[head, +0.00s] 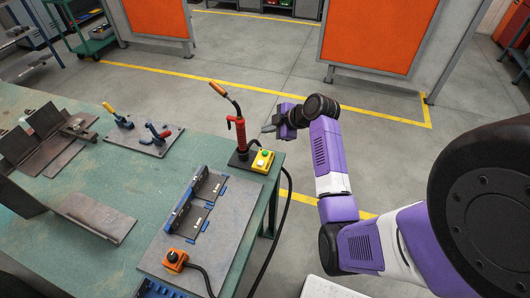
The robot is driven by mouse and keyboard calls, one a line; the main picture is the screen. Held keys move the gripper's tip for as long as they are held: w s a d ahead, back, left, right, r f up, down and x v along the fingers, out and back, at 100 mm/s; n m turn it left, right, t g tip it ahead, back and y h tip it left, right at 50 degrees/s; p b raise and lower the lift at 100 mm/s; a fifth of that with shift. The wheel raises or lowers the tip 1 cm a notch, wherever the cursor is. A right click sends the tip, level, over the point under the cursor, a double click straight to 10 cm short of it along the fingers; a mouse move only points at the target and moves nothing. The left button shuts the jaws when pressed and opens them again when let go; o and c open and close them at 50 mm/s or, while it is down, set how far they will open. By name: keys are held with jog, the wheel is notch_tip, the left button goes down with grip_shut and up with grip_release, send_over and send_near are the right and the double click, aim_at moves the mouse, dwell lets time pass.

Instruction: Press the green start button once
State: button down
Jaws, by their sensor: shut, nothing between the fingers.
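A yellow control box (257,167) stands at the far right corner of the green table, beside the base of a red torch stand. The green start button (265,153) shows small on top of this box, with a second small button close to it. My gripper (267,129) is at the end of the purple arm, past the table's right edge in the picture, above and a little right of the box. Its fingers are shut and empty, point left and show apart from the button. Their exact height over the box is hard to tell.
The red torch stand (240,133) rises just left of the box. A black cable hangs down the table's side. An orange box (175,262) with a dark knob, a fixture plate (158,140) with clamps and steel parts lie on the table (150,190). Floor beyond is clear.

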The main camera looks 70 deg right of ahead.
aim_at(267, 154)
jog(key=shift+f+b, duration=3.25)
jog(key=shift+f, duration=1.15)
jog(key=shift+f+b, duration=0.35)
jog(key=shift+b, duration=0.05)
jog(key=shift+f+b, duration=0.4)
jog(key=shift+f, duration=0.1)
jog(key=shift+r, duration=0.1)
jog(key=shift+r+p, duration=0.65)
jog(key=shift+r, duration=0.15)
jog(key=shift+r, duration=0.1)
jog(key=shift+r+p, duration=1.85)
jog(key=shift+r, duration=0.55)
